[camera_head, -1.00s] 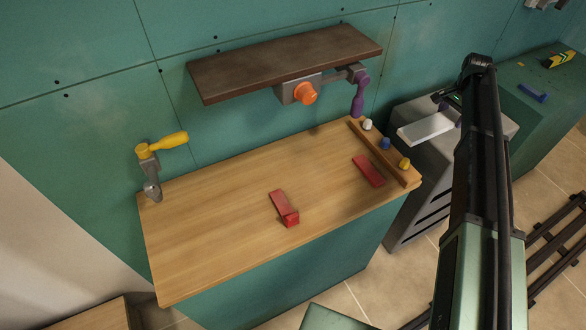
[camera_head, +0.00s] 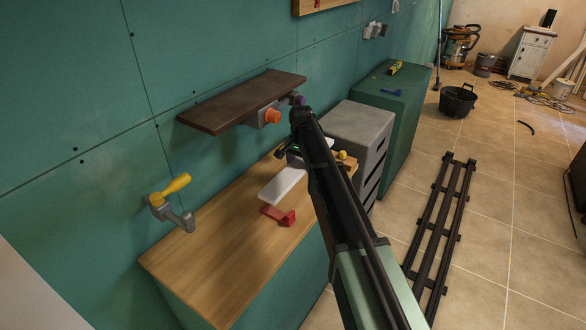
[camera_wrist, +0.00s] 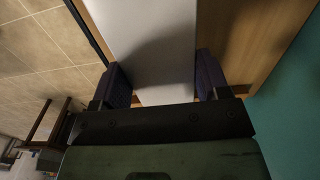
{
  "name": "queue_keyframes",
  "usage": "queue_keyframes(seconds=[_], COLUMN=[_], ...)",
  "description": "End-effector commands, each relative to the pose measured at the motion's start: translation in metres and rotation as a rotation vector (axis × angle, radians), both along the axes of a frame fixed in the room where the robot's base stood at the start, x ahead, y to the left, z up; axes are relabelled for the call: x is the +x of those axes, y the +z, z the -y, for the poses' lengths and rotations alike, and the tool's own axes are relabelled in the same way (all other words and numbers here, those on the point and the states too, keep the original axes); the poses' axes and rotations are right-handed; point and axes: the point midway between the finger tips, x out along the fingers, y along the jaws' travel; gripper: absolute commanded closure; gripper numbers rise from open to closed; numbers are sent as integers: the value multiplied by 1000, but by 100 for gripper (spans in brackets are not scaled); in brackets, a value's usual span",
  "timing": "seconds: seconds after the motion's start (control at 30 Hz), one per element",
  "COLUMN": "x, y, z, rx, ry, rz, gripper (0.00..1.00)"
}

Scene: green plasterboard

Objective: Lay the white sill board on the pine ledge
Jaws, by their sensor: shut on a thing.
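The white sill board (camera_head: 283,184) is held out over the pine ledge (camera_head: 215,262), the light wooden top of a green counter. My gripper (camera_head: 292,152) is at the board's far end, partly behind my arm. In the wrist view my gripper (camera_wrist: 162,72) has a dark purple finger on each side of the white board (camera_wrist: 150,40), shut on it. The board extends away from the fingers, with pine surface to its right. The gap between board and ledge cannot be judged exactly.
A red block (camera_head: 278,215) lies on the ledge near the board's near end. A grey drawer cabinet (camera_head: 358,130) stands beyond.

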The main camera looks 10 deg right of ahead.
Motion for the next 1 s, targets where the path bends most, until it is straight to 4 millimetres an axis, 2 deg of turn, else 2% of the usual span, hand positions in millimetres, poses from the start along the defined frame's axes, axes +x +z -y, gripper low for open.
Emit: queue_keyframes(seconds=[0.03, 0.07, 0.33, 0.47, 0.9, 1.0], x=[-14, -17, -15, -15, -15, -15], y=[0, 0, 0, -7, -68, -77], z=[-1, -1, -1, -1, -1, -1], rx=[0, 0, 0, 0, 0, 0], ry=[-10, -16, -20, -20, -20, -20], rz=[0, 0, 0, 0, 0, 0], gripper=[67, 67, 67, 67, 67, 67])
